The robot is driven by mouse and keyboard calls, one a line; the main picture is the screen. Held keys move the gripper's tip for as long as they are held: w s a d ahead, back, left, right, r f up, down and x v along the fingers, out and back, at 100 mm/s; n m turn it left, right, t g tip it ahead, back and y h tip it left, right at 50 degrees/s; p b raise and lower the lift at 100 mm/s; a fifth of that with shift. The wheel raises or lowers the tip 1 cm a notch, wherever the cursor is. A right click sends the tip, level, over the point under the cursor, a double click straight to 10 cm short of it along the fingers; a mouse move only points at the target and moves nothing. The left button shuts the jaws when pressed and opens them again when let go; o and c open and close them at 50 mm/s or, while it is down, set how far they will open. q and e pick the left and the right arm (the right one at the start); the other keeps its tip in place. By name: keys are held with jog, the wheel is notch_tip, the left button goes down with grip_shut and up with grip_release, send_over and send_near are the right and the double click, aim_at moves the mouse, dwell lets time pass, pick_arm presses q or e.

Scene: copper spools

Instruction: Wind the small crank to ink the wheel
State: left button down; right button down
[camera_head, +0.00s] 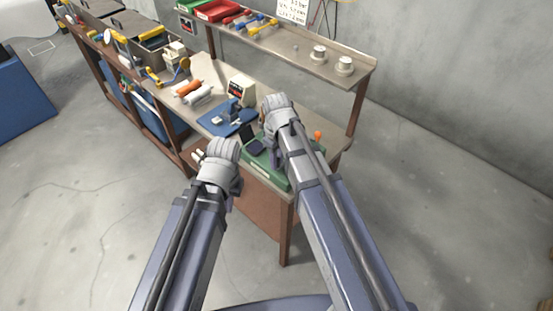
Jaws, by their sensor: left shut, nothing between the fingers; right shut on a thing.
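A green machine (267,176) stands at the near right corner of the workbench. It has a dark pad or opening (256,147) on top. My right arm crosses over it and hides much of it, and I cannot make out the wheel. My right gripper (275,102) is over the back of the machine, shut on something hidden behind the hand. I cannot tell whether that is the small crank. An orange knob (317,135) shows just right of my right arm. My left gripper (224,147) is shut and empty, left of the machine near the bench's front edge.
A blue tray (221,126) with small parts lies left of the machine, a white device (241,89) behind it. Orange and white rolls (190,90) lie further left. The floor in front is clear.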

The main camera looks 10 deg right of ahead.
dwell(0.3)
jog(key=c, duration=0.7)
grip_release()
notch_tip(320, 180, up, 8)
jog(key=p, duration=0.8)
jog(key=shift+f, duration=0.1)
jog(key=s+a+f+m+b, duration=0.1)
jog(key=s+f+b, duration=0.1)
jog(key=s, duration=0.2)
jog(key=s+a+f+m+b, duration=0.2)
jog(key=s, duration=0.3)
jog(key=s+a+f+m+h+b, duration=0.1)
jog(key=s+f+b, duration=0.2)
jog(key=s, duration=0.2)
jog(key=shift+a, duration=0.2)
